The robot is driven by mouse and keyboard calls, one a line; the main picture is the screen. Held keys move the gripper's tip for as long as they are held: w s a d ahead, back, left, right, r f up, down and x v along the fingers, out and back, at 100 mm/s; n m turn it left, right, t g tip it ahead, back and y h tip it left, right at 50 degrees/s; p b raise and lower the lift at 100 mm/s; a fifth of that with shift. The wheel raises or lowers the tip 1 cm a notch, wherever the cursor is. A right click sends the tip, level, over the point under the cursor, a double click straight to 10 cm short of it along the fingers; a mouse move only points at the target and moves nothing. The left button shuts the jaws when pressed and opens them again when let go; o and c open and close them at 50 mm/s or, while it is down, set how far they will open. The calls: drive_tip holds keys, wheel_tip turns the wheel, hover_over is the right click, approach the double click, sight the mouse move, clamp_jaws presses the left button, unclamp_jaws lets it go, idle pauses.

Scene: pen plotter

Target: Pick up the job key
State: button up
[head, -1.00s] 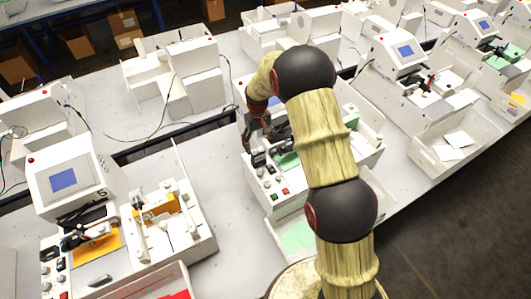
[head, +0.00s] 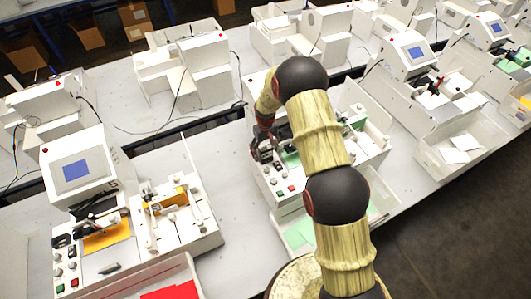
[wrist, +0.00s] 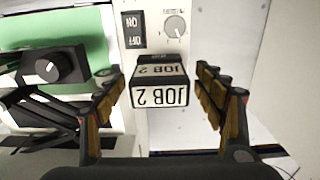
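The job key (wrist: 160,92) is a black block with white labels reading JOB 2, upside down in the wrist view. It stands at the white control panel (wrist: 150,14), below a black ON/OFF switch (wrist: 133,30) and a round knob (wrist: 174,26). My gripper (wrist: 161,84) is open, one finger on each side of the key, with visible gaps on both sides. Whether the fingertips are down at the key's height is hard to tell. In the head view my gripper (head: 264,146) is over the left part of the middle plotter's panel (head: 288,200); the key is not clear there.
A black knob (wrist: 50,67) on a green area lies left of the key. Another plotter with a blue screen (head: 75,171) stands at the left, and more machines stand right and behind. Bare grey table (head: 238,255) lies between the left and middle plotters.

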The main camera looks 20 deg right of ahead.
drive_tip(key=shift+c, duration=1.2)
drive_tip(key=c, duration=0.9)
drive_tip(key=shift+c, duration=0.2)
